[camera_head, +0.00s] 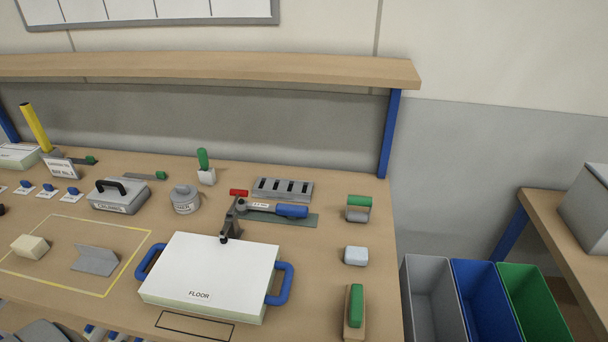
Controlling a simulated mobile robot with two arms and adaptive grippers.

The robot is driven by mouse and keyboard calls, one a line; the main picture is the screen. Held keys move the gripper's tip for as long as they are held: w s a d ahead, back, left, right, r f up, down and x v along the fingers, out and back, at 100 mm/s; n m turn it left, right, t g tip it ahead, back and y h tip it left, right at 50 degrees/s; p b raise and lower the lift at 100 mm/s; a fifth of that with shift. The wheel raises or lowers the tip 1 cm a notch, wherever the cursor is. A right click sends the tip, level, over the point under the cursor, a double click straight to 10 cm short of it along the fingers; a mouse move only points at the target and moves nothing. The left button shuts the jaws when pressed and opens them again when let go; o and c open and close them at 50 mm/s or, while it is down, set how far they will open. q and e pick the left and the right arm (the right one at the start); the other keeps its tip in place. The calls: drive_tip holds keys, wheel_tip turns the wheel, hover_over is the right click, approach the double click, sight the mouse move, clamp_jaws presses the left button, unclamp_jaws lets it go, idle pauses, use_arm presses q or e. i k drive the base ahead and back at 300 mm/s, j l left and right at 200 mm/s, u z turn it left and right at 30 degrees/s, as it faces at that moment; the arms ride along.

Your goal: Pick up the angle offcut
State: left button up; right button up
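The angle offcut (96,260) is a grey bent piece of sheet or angle metal. It lies on the wooden bench inside a yellow outlined area (127,266), at the left of the head view. A pale cream block (30,246) sits to its left, apart from it, inside the same outline. Nothing covers the offcut. I see neither my left nor my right gripper in this view.
Right of the offcut is a white panel marked FLOOR (212,270) with blue handles. Behind stand a grey lidded box (118,199) and a round tin (185,200). Grey, blue and green bins (484,295) stand right of the bench. A shelf (210,67) spans the back.

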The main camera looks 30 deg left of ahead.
sight(92, 260)
drive_tip(key=u, duration=2.35)
